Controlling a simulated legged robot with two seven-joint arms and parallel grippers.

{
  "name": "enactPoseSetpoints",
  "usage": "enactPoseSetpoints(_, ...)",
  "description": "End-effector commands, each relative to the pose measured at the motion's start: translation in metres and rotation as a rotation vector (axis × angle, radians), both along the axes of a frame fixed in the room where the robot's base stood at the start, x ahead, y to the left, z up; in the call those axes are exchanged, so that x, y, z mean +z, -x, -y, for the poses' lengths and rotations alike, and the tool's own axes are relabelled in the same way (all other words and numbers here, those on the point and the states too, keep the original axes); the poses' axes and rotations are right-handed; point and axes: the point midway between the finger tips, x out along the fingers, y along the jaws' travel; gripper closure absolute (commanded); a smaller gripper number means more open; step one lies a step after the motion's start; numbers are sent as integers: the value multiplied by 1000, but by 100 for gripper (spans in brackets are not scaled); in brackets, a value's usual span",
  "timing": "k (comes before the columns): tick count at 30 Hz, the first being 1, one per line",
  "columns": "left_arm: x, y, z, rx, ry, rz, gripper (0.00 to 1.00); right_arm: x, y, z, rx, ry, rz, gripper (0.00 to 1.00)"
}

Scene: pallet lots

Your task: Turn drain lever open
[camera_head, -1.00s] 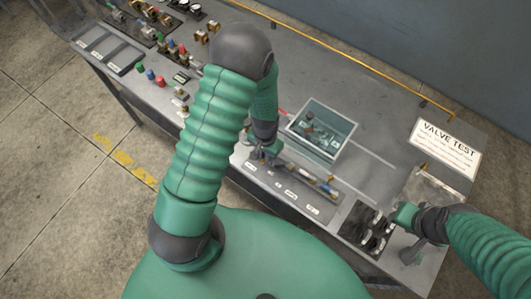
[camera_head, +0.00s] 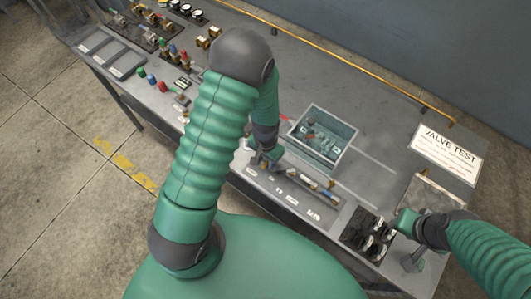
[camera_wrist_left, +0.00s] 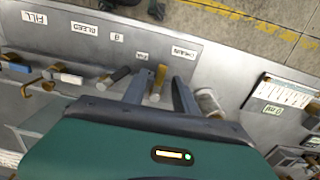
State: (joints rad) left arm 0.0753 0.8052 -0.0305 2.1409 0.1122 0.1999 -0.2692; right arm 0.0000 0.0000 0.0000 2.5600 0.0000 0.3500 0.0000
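My left gripper (camera_head: 265,160) is low over the near edge of the bench, at the left end of a row of labelled valves. In the left wrist view its two dark fingers (camera_wrist_left: 160,90) are apart. A brass-coloured lever (camera_wrist_left: 158,80) stands in the gap between them; I cannot tell whether they touch it. A label (camera_wrist_left: 184,52) on the panel edge is upside down and too blurred to read surely, so I cannot confirm this is the drain lever. My right gripper (camera_head: 405,222) is by a black rack at the bench's right; its opening is unclear.
A grey-rimmed bin (camera_head: 349,150) with small parts stands behind the valve row. A black rack (camera_head: 362,238) and a VALVE TEST sign (camera_head: 446,155) are to the right. A grey cylinder (camera_wrist_left: 208,102) stands close beside one left finger. A yellow rail (camera_head: 340,65) runs along the back.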

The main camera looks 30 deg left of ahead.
Motion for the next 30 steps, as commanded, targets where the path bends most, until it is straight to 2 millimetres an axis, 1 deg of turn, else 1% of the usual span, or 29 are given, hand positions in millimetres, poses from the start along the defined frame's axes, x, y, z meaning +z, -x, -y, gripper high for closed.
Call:
enactPoseSetpoints(2, 14, -2, 0, -1, -1, 7, 66, -2, 0, 0, 0, 0, 0, 64)
enactPoseSetpoints(5, 40, -2, -1, -2, -1, 10, 66, -5, 0, 0, 0, 0, 0, 64)
enactPoseSetpoints(12, 111, -1, -1, -1, 0, 8, 66, -11, 0, 0, 0, 0, 0, 64)
enactPoseSetpoints(16, 140, -1, -1, 2, 0, 5, 66, -12, 0, 0, 0, 0, 0, 64)
enactPoseSetpoints(18, 151, -1, -1, 2, 0, 3, 66, -13, 0, 0, 0, 0, 0, 64)
enactPoseSetpoints(21, 159, -1, -1, 1, 0, 0, 66, -13, 0, 0, 0, 0, 0, 64)
enactPoseSetpoints(30, 161, 0, -1, 1, 1, -2, 66, -13, 0, 0, 0, 0, 0, 64)
